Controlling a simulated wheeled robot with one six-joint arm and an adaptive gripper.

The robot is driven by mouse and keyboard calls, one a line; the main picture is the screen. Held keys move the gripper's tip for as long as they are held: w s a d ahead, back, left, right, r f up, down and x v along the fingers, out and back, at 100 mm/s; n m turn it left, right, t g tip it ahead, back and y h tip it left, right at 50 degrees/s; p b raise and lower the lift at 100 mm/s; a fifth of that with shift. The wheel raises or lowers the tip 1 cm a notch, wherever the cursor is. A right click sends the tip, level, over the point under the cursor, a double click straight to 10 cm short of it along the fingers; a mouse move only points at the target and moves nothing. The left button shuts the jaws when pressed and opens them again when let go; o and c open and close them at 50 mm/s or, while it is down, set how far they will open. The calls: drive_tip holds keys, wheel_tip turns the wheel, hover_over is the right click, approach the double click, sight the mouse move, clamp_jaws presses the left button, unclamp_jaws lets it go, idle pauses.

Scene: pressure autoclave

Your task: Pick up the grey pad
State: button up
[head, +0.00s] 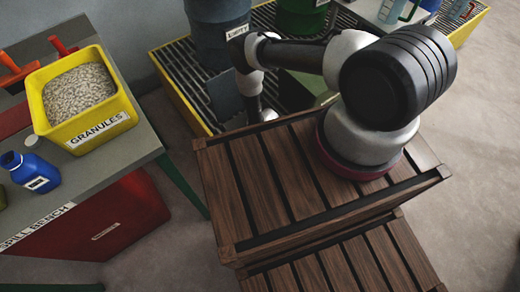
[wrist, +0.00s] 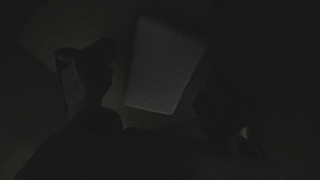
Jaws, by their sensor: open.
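The wrist view is very dark. A grey rectangular pad (wrist: 165,65) shows in its upper middle, slightly tilted in the picture. My gripper (wrist: 142,85) is open, with one dark finger left of the pad and the other, hardly visible, to its right. I cannot tell how far the pad is from the fingers or whether they touch it. In the head view my arm reaches over the crate towards the grated yellow pallet, and the gripper's fingers are not clear there. A flat blue-grey panel (head: 225,95) beside my wrist may be the pad.
A yellow-edged grated pallet (head: 172,95) bears a blue-grey drum (head: 218,30) and a green drum (head: 300,15). A slatted wooden crate (head: 240,180) stands in front. The spill bench at left holds a yellow granules bin (head: 50,125) and a blue bottle (head: 35,172). Floor is clear at right.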

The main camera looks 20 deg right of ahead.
drive_tip(key=shift+f, duration=0.45)
drive_tip(key=shift+c, duration=0.5)
drive_tip(key=c, duration=0.8)
drive_tip(key=shift+r, duration=0.1)
drive_tip(key=shift+c, duration=0.2)
